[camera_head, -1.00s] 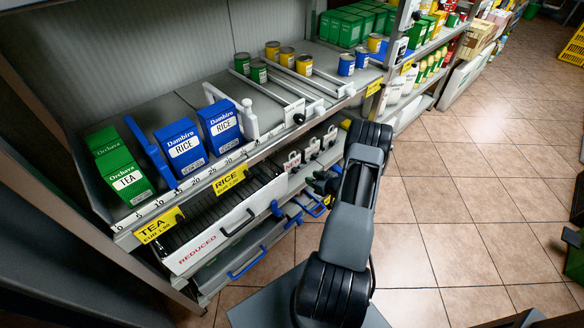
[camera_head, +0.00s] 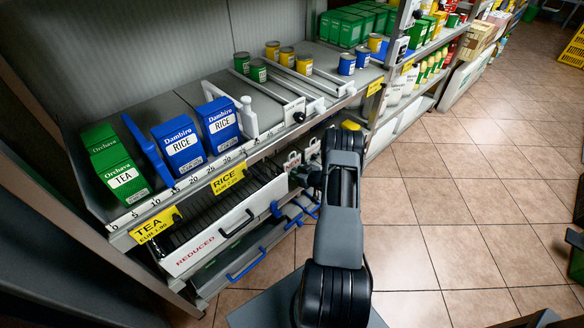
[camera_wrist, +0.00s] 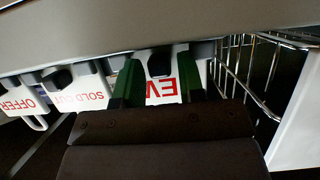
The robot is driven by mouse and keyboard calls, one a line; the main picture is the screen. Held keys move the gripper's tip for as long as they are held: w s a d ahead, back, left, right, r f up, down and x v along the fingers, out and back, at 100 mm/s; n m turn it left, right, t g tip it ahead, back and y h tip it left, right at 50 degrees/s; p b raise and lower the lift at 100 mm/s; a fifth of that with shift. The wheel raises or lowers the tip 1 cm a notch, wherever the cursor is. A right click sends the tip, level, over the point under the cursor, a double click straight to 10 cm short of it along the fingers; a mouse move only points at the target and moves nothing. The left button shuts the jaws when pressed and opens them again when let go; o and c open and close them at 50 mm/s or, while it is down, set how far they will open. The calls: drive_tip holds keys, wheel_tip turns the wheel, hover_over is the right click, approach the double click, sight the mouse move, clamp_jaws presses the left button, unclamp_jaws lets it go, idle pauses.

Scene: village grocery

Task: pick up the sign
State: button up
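A white sign with red letters, of which "EV" or "EW" shows (camera_wrist: 163,91), stands in the wrist view between the fingers of my gripper (camera_wrist: 158,60). My gripper is open, with green fingers apart in front of the sign's left and right parts; I cannot tell if they touch it.
A grey shelf edge (camera_wrist: 120,38) runs just above the signs. A wire rack (camera_wrist: 245,75) is close on the right. Tiled floor (camera_head: 440,215) on the right is clear.

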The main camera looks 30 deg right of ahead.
clamp_jaws()
drive_tip(key=shift+r, duration=0.15)
